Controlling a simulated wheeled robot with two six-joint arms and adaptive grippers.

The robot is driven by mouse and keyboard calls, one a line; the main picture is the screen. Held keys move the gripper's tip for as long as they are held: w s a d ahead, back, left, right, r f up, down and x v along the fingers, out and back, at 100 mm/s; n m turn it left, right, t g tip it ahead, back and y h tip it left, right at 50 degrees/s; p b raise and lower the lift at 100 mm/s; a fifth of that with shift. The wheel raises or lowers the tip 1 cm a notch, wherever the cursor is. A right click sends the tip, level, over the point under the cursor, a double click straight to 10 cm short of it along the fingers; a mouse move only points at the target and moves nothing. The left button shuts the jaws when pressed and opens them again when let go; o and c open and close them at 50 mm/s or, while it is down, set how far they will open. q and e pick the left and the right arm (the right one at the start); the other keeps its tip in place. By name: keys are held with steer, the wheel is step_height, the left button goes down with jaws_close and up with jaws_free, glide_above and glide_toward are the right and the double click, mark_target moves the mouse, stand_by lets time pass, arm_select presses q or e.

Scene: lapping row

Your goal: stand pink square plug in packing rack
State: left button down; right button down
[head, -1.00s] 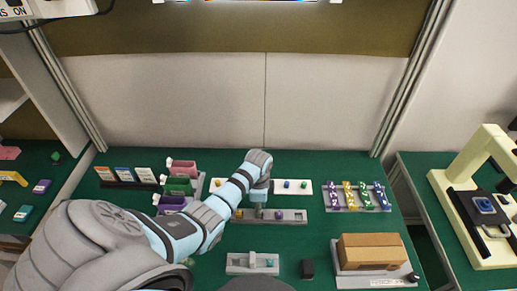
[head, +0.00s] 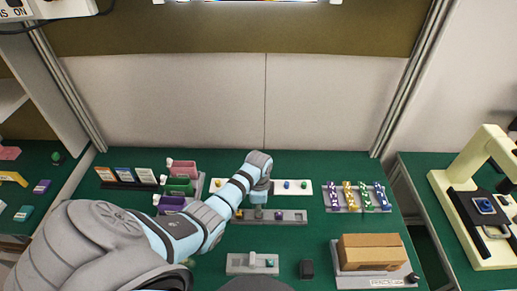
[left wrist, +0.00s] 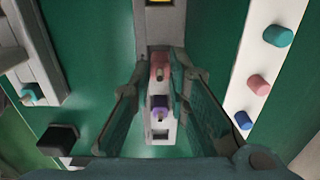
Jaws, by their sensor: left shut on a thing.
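In the left wrist view the fingertips of the gripper (left wrist: 160,70) close on the pink square plug (left wrist: 160,62). The plug is over or in the rack between a yellow plug (left wrist: 160,2) and a purple plug (left wrist: 160,108). I cannot tell whether its foot is seated. The arm hides it in the head view.
A white strip (head: 296,191) with small coloured plugs lies behind the rack. A grey fixture (head: 240,264) and a black block (head: 306,269) stand in front. A tray of coloured pieces (head: 335,206) and a cardboard box (head: 370,251) are at the right.

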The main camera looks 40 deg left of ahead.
arm_select(q)
steer(key=shift+f+b, duration=0.65)
steer(key=shift+f, duration=0.25)
steer(key=c, duration=1.5)
jaws_free()
steer(key=shift+o, duration=0.2)
steer(key=shift+r, duration=0.15)
step_height(320, 180, up, 12)
